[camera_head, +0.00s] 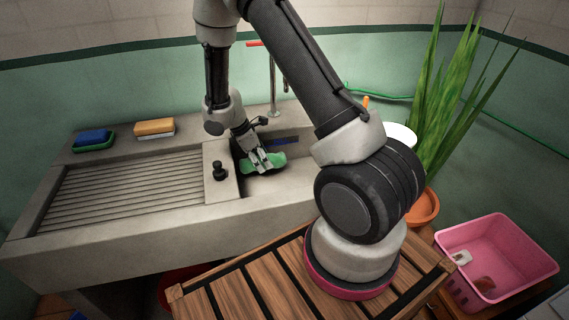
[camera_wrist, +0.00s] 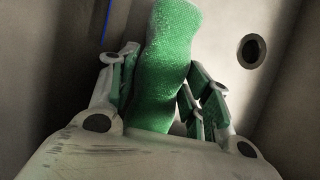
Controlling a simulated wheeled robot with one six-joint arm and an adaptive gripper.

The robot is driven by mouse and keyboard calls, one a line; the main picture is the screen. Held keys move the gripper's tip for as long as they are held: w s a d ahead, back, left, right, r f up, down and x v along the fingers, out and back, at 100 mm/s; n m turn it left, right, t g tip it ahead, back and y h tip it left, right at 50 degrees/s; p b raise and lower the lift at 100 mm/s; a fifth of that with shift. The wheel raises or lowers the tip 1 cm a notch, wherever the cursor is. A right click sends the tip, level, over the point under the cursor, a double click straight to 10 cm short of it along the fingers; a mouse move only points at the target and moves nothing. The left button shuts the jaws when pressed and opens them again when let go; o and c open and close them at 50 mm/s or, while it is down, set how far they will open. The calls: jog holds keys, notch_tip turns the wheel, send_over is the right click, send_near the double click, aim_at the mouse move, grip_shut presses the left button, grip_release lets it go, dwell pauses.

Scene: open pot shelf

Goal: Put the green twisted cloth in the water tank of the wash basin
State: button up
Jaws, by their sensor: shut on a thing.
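The green twisted cloth (camera_head: 264,164) is between the fingers of my gripper (camera_head: 262,158), over the tank of the wash basin. In the wrist view the cloth (camera_wrist: 165,60) stands up between the two fingers of my gripper (camera_wrist: 160,90), which are shut on it. The grey concrete wash basin (camera_head: 110,245) has a ribbed board on the left and the water tank (camera_wrist: 225,25) on the right. The tank's walls and a round dark hole show behind the cloth in the wrist view. My arm hides the tank's right part in the head view.
A blue sponge on a green dish (camera_head: 93,140) and an orange-white sponge (camera_head: 154,127) lie on the back ledge. A faucet (camera_head: 273,85) rises behind. A pink basket (camera_head: 497,262) and a tall plant (camera_head: 437,125) are at the right.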

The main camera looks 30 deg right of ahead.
aim_at(283, 154)
notch_tip(283, 154, down, 2)
jog(key=shift+f, duration=0.1)
jog(key=d, duration=0.1)
jog(key=s+d, duration=0.1)
jog(key=d, duration=0.1)
jog(key=shift+d, duration=0.1)
jog(key=shift+s+d, duration=0.15)
jog(key=shift+d, duration=0.45)
jog(key=d, duration=0.2)
jog(key=s+d, duration=0.1)
jog(key=shift+d, duration=0.35)
jog(key=shift+a+f, duration=0.2)
jog(key=shift+f, duration=0.2)
jog(key=shift+f, duration=0.15)
jog(key=o, duration=1)
jog(key=shift+c, duration=0.2)
